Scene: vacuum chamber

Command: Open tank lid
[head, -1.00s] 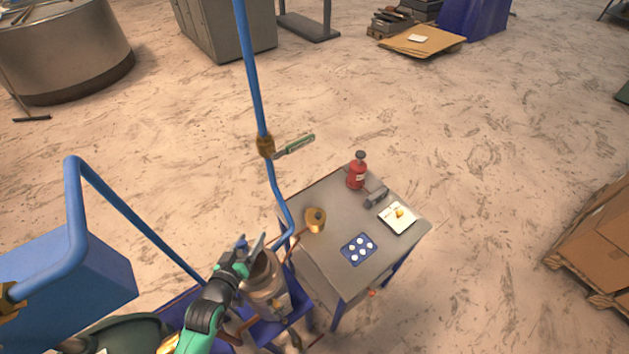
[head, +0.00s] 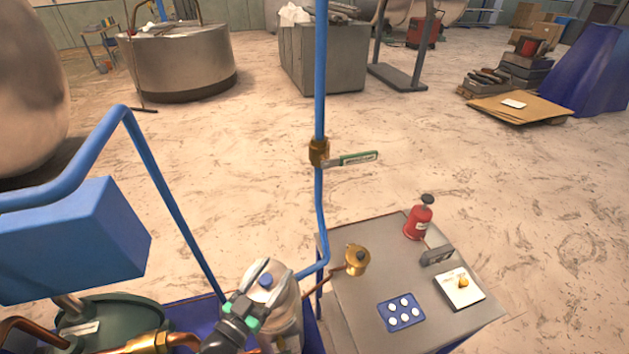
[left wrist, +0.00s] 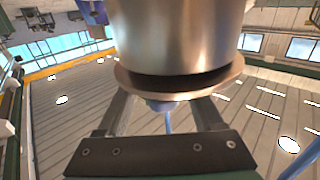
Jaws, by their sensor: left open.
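The tank is a silvery metal cylinder (head: 286,303) at the bottom centre of the head view, with a blue knob (head: 265,281) on its lid. My left gripper (head: 267,278) is open at the lid, with one finger on each side of the knob. In the left wrist view, the tank's metal body (left wrist: 180,35) and its lid rim (left wrist: 135,84) fill the top middle. The blue knob (left wrist: 163,105) shows between the open fingers of my left gripper (left wrist: 163,110); contact cannot be told. My right gripper is not in view.
A blue pipe (head: 320,95) with a brass fitting and green-handled valve (head: 358,158) rises behind the tank. A blue box (head: 70,240) stands left.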

